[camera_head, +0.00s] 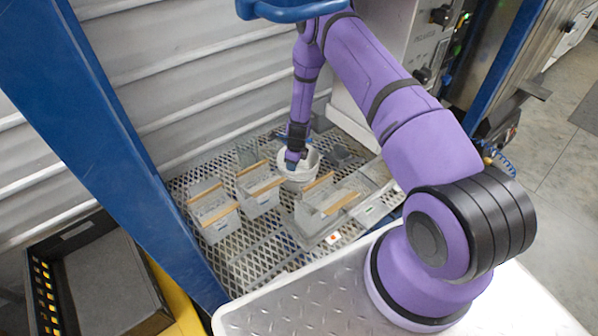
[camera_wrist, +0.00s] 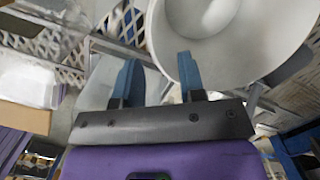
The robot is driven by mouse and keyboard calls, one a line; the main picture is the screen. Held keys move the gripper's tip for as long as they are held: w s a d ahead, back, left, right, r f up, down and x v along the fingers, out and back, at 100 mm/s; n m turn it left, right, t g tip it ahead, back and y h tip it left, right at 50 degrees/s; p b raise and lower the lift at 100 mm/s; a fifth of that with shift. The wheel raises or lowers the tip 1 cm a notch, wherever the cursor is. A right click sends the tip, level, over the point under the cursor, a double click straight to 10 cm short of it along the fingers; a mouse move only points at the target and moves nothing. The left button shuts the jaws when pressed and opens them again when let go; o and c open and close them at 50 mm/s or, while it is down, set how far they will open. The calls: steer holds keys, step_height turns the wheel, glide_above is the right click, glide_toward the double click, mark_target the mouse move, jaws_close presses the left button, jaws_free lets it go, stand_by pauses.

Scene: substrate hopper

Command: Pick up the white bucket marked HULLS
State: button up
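The white bucket (camera_head: 302,178) stands on the metal mesh shelf in the head view. No HULLS marking is readable from here. My gripper (camera_head: 291,164) points down at the bucket's near-left rim and hides part of it. In the wrist view the bucket (camera_wrist: 245,55) fills the upper right, with its open mouth and wide rim showing. My gripper (camera_wrist: 160,75) has its two blue fingers apart there. The right finger overlaps the bucket's rim and the left finger is outside it. I cannot tell whether either finger touches the bucket.
Grey bins with wooden strips (camera_head: 213,212) stand left of the bucket, and another bin (camera_head: 327,205) stands close in front. A blue post (camera_head: 120,150) rises at left. A black crate (camera_head: 95,280) sits lower left.

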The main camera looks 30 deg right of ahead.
mark_target(292, 173)
steer(key=shift+a+f, duration=0.2)
steer(key=shift+f, duration=1.25)
steer(key=shift+a+f, duration=0.2)
steer(key=shift+f, duration=1.2)
jaws_close()
